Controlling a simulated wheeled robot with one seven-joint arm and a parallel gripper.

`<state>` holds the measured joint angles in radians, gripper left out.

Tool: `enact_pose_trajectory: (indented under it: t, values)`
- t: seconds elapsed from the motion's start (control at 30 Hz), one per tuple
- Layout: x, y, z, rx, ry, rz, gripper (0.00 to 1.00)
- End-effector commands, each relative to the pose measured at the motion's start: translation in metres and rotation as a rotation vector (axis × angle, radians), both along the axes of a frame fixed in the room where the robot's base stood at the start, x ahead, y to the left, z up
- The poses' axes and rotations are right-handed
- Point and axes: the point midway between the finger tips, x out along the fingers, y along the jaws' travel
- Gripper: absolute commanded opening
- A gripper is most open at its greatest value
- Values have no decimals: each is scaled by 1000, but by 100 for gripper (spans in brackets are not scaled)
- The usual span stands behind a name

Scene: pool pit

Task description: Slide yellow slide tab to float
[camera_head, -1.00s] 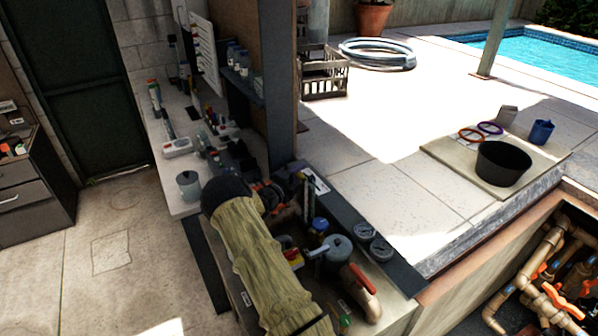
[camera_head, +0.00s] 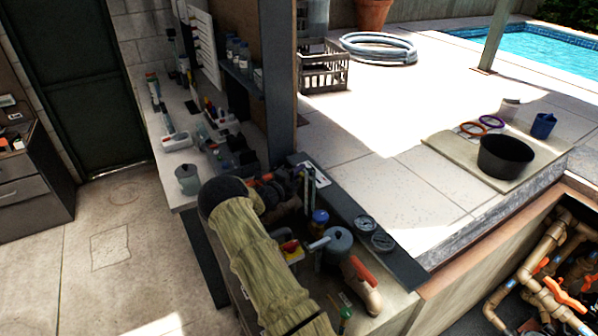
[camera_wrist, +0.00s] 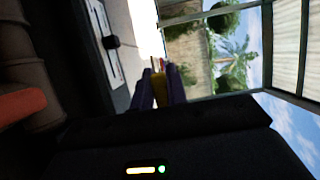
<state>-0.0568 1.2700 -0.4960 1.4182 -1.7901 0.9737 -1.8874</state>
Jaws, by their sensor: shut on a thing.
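In the wrist view, my gripper (camera_wrist: 160,92) has its two dark purple fingers closed on a small yellow piece (camera_wrist: 158,82), which looks like the yellow slide tab. A small red bit shows just beyond it. The fingers hide most of the piece, and I cannot read a float mark. In the head view, my sleeved arm reaches over the workbench toward the dark post and hides the gripper and the tab.
A grey canister (camera_head: 188,179) stands on the left counter. In the wrist view, a white slotted plate (camera_wrist: 100,38) is upper left.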

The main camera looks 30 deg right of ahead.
Motion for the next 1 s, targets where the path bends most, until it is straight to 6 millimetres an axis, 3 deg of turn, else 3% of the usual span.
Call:
enact_pose_trajectory:
  t: [0.03,0.3,0.73,0.77,0.83,0.87,1.0]
  values:
    - [0,0,-16,1,3,0,0]
    - [-1,0,-51,0,2,-2,0]
    - [0,0,-54,1,0,0,0]
    - [0,0,-54,1,0,0,18]
    - [0,0,-54,1,0,0,32]
    - [0,0,-54,1,0,0,36]
    - [0,0,-54,1,0,0,36]
